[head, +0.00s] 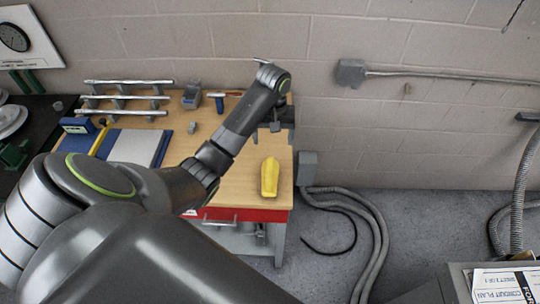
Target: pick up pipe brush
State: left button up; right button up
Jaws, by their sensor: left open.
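I cannot pick out the pipe brush with certainty. A small blue-handled tool (219,103) stands near the back of the wooden workbench (236,185), left of my forearm, but I cannot tell what it is. My left arm reaches over the bench from the left. My left gripper (275,127) hangs below the wrist above the bench's back right part, open. Its fingers are small and dark, and the forearm and wrist hide part of the bench behind them. My right gripper is not in view.
A yellow object (269,177) lies near the bench's front right. A metal rack (120,97), a grey holder (191,96) and a blue-edged panel (133,147) are on the left side. Conduit hoses (375,235) run along the floor to the right.

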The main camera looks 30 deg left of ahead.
aim_at(270, 166)
pick_arm(q)
jog(key=shift+s+a+f+b, duration=0.1)
jog(key=shift+f+b, duration=6.15)
jog(key=shift+f, duration=0.15)
jog(key=shift+s+a+f, duration=0.1)
jog(key=shift+a+f, duration=0.05)
jog(key=shift+f, duration=0.95)
jog(key=shift+s+a+f, duration=0.1)
jog(key=shift+f, duration=1)
jog(key=c, duration=1.1)
jog(key=shift+r+b, duration=0.3)
jog(key=shift+r, duration=1)
notch_tip(270, 166, up, 6)
jog(key=p, duration=0.4)
jog(key=shift+p, duration=0.3)
jog(key=shift+r+p, duration=0.7)
jog(key=shift+p, duration=0.1)
